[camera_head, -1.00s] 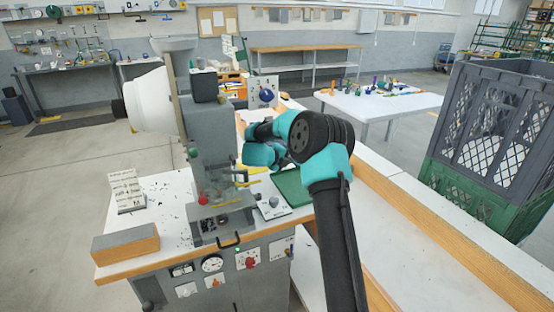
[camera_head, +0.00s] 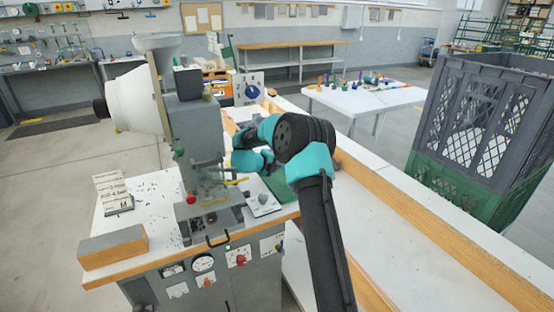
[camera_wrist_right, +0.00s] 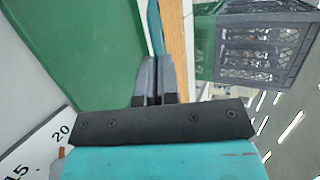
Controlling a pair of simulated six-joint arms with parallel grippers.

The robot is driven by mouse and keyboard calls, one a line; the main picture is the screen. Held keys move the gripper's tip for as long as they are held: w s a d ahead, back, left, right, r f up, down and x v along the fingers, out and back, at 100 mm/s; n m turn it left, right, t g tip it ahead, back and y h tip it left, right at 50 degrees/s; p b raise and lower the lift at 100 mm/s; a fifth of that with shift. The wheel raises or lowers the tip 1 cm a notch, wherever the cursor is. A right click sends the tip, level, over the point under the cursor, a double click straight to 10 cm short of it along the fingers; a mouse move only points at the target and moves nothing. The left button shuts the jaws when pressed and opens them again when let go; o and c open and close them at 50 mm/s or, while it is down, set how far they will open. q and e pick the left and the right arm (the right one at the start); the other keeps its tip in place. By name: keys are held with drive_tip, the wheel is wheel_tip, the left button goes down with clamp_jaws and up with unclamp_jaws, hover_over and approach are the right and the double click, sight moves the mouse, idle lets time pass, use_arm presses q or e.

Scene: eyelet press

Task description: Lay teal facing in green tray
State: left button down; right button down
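The green tray (camera_head: 282,188) lies on the white worktop to the right of the press, partly hidden behind my right arm. It fills the upper left of the right wrist view (camera_wrist_right: 75,50). The teal facing (camera_wrist_right: 155,28) shows there as a narrow teal strip, nearly edge-on, running up from between my right fingers. My right gripper (camera_wrist_right: 153,82) looks shut on it, beside the tray's right edge. In the head view my right wrist is over the tray area, and its fingertips are hidden. My left gripper is in neither view.
The grey press (camera_head: 195,125) stands close to the left of my right wrist. A small white dial plate (camera_head: 262,203) lies in front of the tray. A wooden edge (camera_wrist_right: 176,50) runs along the tray's right side. A large grey-green crate (camera_head: 480,130) stands at right.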

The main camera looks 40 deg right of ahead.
drive_tip(key=shift+f, duration=2.5)
drive_tip(key=c, duration=1.3)
unclamp_jaws()
drive_tip(key=shift+a+r, duration=0.1)
drive_tip(key=shift+w+a+r, duration=0.25)
drive_tip(key=shift+a+r, duration=0.15)
drive_tip(key=shift+a, duration=0.4)
drive_tip(key=shift+w+a+r, duration=0.3)
drive_tip(key=shift+a+r, duration=0.15)
drive_tip(key=shift+a, duration=0.35)
drive_tip(key=shift+w+a+r, duration=0.25)
drive_tip(key=shift+a+r, duration=0.15)
drive_tip(key=shift+a, duration=0.4)
drive_tip(key=shift+w+a+r, duration=0.1)
